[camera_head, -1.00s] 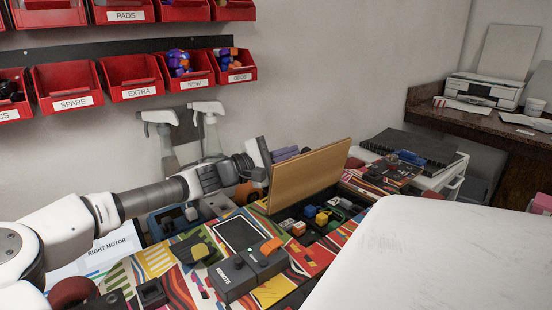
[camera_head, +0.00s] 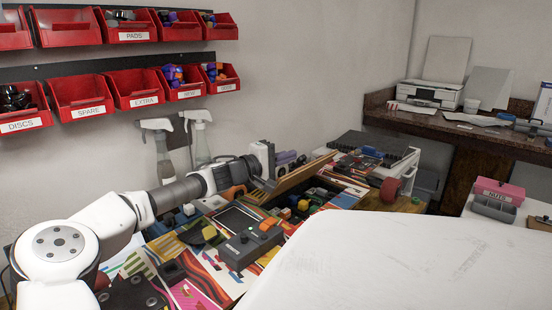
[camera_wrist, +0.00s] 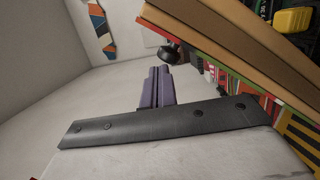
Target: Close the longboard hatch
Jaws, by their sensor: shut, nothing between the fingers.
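The longboard hatch (camera_head: 303,174) is a wooden lid on the colourful patterned board. It is partly open, tilted at a low angle above a compartment (camera_head: 322,190) holding small coloured blocks. In the wrist view the hatch (camera_wrist: 235,50) crosses the top right as a thick wooden panel. My gripper (camera_head: 292,157) is just behind the hatch in the head view. Its two purple fingers also show in the wrist view (camera_wrist: 158,72), side by side, shut and empty, below and left of the panel. I cannot tell whether they touch it.
A grey remote (camera_head: 250,243) and a dark screen lie on the board in front of the hatch. Spray bottles (camera_head: 198,135) hang behind my arm, and red bins line the wall. A black case (camera_head: 375,148) stands beyond. A large white surface fills the front right.

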